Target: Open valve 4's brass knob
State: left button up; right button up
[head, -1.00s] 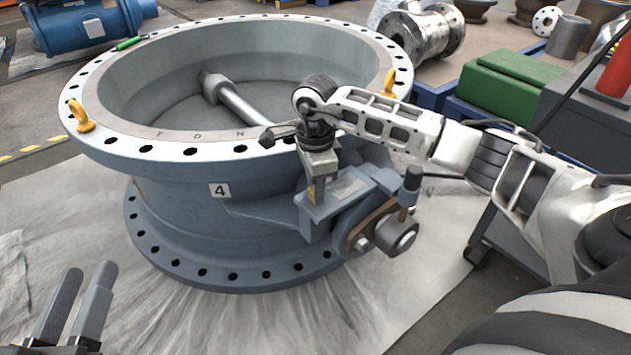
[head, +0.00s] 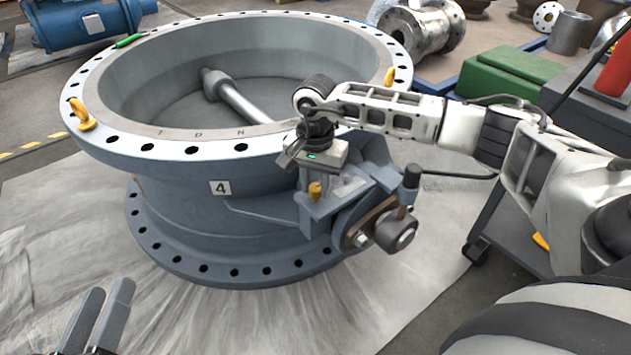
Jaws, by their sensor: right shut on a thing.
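A black-handled lever and round hub (head: 396,230) sit right of the knob. A green marker (head: 128,41) lies on the rim. A green case (head: 508,78) and grey cart are at the right. The sheet in front is clear.

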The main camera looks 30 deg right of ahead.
aim_at(315, 187)
jog(key=shift+n, duration=1)
pick_arm(q)
jog(key=shift+d, duration=0.1)
pick_arm(e)
jog(key=o, duration=1)
jog(key=shift+r, duration=0.35)
pick_arm(q)
jog(key=f+g+y+p, duration=0.1)
jog(key=p, duration=0.1)
jog(key=a+f+m+g+y+p, duration=0.1)
jog(key=p, duration=0.2)
jog(key=shift+s+f, duration=0.1)
jog(key=shift+s, duration=0.3)
pick_arm(e)
notch_tip(315, 187, up, 15)
jog(key=shift+r, duration=0.15)
